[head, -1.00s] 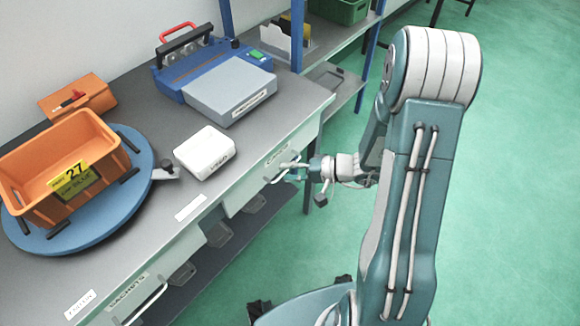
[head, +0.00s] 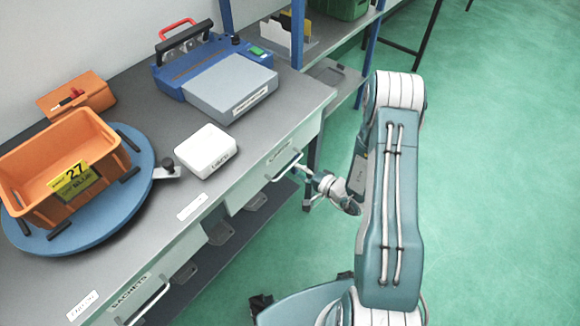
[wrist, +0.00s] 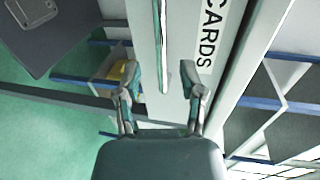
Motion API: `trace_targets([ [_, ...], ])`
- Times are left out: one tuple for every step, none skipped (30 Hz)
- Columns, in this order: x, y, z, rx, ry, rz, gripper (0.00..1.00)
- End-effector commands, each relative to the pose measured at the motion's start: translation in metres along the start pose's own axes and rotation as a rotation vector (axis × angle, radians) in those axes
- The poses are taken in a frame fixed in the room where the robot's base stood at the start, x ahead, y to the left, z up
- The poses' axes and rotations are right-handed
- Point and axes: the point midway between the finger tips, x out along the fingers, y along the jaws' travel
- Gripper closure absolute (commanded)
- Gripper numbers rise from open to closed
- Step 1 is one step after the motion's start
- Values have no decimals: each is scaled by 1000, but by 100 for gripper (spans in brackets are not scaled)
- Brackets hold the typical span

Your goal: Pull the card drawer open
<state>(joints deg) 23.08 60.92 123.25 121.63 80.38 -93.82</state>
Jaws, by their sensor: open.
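The card drawer (head: 277,157) is in the bench front at the right end, with a CARDS label and a pale bar handle (head: 287,168). Its front looks flush with the bench. In the wrist view the CARDS label (wrist: 209,35) stands right of the bar handle (wrist: 163,45). My gripper (head: 307,187) is just outside the handle's right end in the head view, apart from it. In the wrist view my gripper (wrist: 158,68) is open and empty, with the handle's near end between its fingers in the picture; the depth gap cannot be told.
A white box (head: 206,152), a blue device (head: 215,78) and an orange bin (head: 38,200) on a blue turntable (head: 140,190) stand on the bench. A second drawer handle, by the SACHETS label (head: 131,291), is at lower left.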

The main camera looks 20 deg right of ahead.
Motion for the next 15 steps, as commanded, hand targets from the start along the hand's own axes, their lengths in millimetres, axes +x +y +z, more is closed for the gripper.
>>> trace_targets([
  [10,0,1,-1,-5,-1,49],
  [15,0,1,-1,-4,-1,49],
  [22,0,2,-1,-4,-1,49],
  [26,0,1,-2,-4,-2,49],
  [29,0,1,-2,-3,-1,49],
  [34,0,1,-1,-3,0,49],
  [37,0,1,0,-2,0,49],
  [39,0,0,0,-2,0,49],
  [41,0,0,0,-2,0,49],
  [43,0,0,0,-1,0,49],
  [44,0,1,1,-1,0,49],
  [44,0,1,1,-1,0,49],
  [45,0,0,1,0,0,49],
  [45,0,0,1,0,0,49],
  [45,0,0,1,0,0,49],
])
